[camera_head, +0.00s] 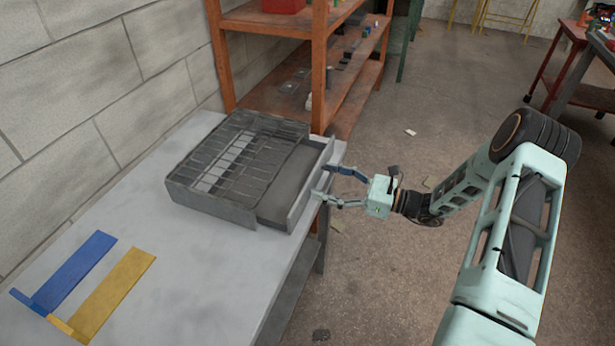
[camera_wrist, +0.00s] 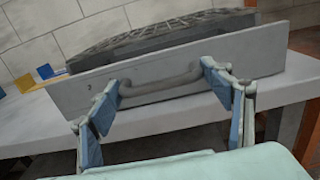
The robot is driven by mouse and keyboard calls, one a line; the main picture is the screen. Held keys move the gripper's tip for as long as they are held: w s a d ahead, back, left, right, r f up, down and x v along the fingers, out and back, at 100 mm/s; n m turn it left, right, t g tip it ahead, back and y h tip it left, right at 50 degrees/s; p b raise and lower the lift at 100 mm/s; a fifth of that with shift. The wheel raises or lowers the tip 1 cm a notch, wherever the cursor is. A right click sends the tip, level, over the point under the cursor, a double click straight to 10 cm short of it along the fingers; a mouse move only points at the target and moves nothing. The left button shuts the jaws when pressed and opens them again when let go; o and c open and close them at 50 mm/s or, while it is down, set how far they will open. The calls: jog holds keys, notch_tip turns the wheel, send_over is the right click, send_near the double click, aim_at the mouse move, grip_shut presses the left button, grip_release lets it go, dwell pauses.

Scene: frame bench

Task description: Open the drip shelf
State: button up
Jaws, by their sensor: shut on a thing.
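The drip shelf is a grey drawer set in a dark grey housing (camera_head: 212,207) with a slatted grid on top, on the bench. Its front panel (camera_head: 312,185) stands out from the housing, and part of the dark tray floor (camera_head: 283,190) shows behind it. In the wrist view the front panel (camera_wrist: 268,52) fills the middle, with a grey bar handle (camera_wrist: 160,88) across it. My gripper (camera_head: 322,182) is at the front panel. In the wrist view its two blue-padded fingers (camera_wrist: 161,82) are shut on the handle, one at each end.
The pale bench top (camera_head: 130,240) holds a blue strip (camera_head: 75,270) and a yellow strip (camera_head: 112,292) at lower left. A block wall (camera_head: 90,90) runs behind. An orange shelf rack (camera_head: 318,70) stands beyond the bench. The floor right of the bench is mostly clear.

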jog(key=shift+v, duration=0.85)
jog(key=shift+w, duration=0.15)
jog(key=o, duration=1.4)
jog(key=v, duration=1.2)
jog(key=shift+r, duration=0.1)
